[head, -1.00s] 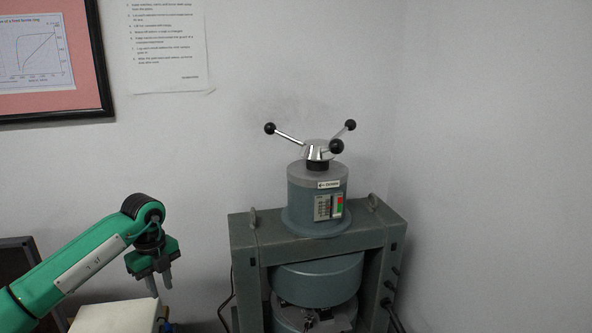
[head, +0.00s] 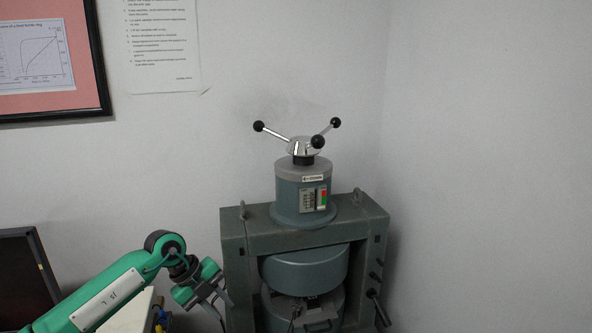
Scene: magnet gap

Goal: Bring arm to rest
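My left arm (head: 110,292) comes in from the lower left, green with dark joints. My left gripper (head: 210,298) hangs at its end, just left of the magnet frame in the picture. Its fingers look parted with nothing between them. The grey-green magnet (head: 302,225) stands at the centre right, with a chrome three-armed hand wheel (head: 303,147) with black knobs on top. The magnet's lower pole (head: 320,315) is partly cut off by the bottom edge. My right gripper is not in view.
A pale box (head: 130,318) with blue and yellow bits beside it lies below my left arm. A dark screen (head: 25,280) stands at the far left.

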